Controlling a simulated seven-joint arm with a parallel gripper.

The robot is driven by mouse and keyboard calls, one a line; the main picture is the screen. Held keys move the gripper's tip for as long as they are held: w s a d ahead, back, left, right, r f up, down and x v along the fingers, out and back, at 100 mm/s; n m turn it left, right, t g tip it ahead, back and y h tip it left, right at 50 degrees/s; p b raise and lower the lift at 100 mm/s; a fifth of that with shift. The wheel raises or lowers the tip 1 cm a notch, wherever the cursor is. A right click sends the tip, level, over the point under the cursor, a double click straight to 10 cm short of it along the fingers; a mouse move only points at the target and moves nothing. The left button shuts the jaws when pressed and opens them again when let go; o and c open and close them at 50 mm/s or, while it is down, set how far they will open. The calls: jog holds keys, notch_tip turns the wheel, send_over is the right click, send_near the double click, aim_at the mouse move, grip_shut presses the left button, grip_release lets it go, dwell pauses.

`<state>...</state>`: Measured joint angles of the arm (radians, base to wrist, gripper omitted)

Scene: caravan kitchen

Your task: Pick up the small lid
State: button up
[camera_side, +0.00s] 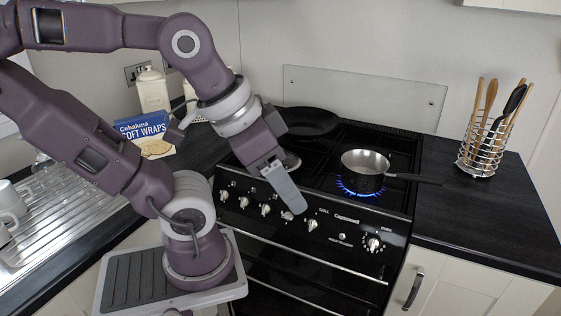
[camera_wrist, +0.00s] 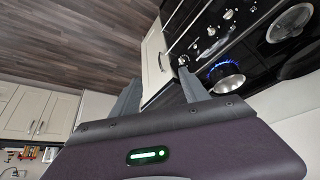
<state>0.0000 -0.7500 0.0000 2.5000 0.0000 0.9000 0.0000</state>
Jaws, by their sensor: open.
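A small silvery round lid (camera_side: 292,161) lies on the left front part of the hob, partly hidden behind my gripper in the side view. The wrist view shows it as a shiny disc (camera_wrist: 290,22) at the upper right. My gripper (camera_side: 293,208) is in front of the cooker's control panel, pointing down and to the right, apart from the lid. In the wrist view its two fingers (camera_wrist: 158,75) are spread with nothing between them.
A saucepan (camera_side: 364,164) sits over a lit blue flame on the right front burner, its handle pointing right. A black frying pan (camera_side: 311,121) is at the back left. A wire utensil holder (camera_side: 477,155) stands on the right worktop. A wraps box (camera_side: 147,136) stands at left.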

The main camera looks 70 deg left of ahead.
jog(key=w+a+f+n+t+y, duration=0.15)
jog(key=w+a+n, duration=0.25)
jog(key=w+a, duration=0.45)
jog(key=w+a+f+n+t+y, duration=0.1)
jog(key=w+a+f+n+y, duration=0.3)
jog(key=w, duration=0.7)
jog(key=s+a+f+n+g+y, duration=0.1)
jog(key=a+f, duration=0.3)
jog(key=a, duration=0.5)
jog(key=s+a+f+n+g+y, duration=0.1)
jog(key=s+a+f+n+y, duration=0.2)
jog(key=a, duration=0.7)
jog(key=s+a+f+n+g+y, duration=0.2)
jog(key=a+f, duration=0.3)
jog(key=a, duration=0.5)
jog(key=shift+s+a+f+y, duration=0.15)
jog(key=shift+s+y, duration=0.1)
jog(key=shift+y, duration=0.4)
jog(key=x, duration=0.3)
jog(key=f+x, duration=0.1)
jog(key=x, duration=0.3)
jog(key=shift+w+d, duration=0.15)
jog(key=shift+d, duration=0.05)
jog(key=shift+r, duration=0.1)
grip_shut()
